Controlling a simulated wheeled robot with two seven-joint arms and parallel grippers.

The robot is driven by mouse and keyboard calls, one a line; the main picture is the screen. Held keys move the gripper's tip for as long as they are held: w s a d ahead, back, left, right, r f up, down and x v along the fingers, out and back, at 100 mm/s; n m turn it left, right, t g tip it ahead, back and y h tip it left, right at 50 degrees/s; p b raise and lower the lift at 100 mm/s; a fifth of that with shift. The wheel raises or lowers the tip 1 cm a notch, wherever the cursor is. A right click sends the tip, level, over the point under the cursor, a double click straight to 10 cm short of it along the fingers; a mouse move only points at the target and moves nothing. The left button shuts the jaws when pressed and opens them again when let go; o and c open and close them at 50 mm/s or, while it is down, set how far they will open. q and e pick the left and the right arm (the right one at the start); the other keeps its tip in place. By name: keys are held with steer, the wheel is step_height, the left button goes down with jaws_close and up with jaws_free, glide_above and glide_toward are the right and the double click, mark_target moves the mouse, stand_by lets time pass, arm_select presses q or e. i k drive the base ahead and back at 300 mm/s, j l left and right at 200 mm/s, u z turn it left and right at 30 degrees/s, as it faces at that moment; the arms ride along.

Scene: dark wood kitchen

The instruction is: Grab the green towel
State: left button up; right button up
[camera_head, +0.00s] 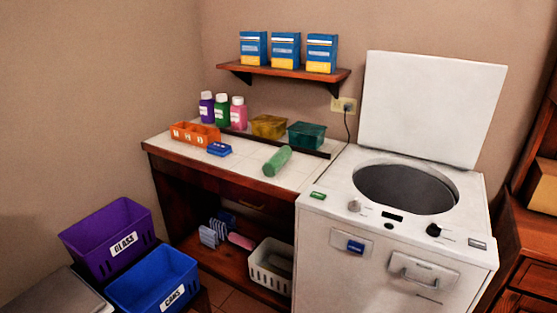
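A rolled green towel (277,161) lies on the white tiled countertop (245,172), near its right end and close to the washing machine. It lies at a slant, and nothing covers it. Neither of my grippers shows in the head view.
A top-loading washing machine (340,235) with its lid (430,108) raised stands right of the counter. Bottles (222,111), an orange box (195,134), a small blue item (219,149) and yellow (268,126) and teal (307,135) containers stand behind and left of the towel. A shelf (290,73) hangs above.

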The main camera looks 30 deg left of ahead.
mark_target(270, 168)
steer(key=i+j+u, duration=0.15)
steer(key=i+u, duration=0.2)
steer(key=i, duration=0.2)
steer(key=i+u, duration=0.3)
steer(key=i, duration=0.2)
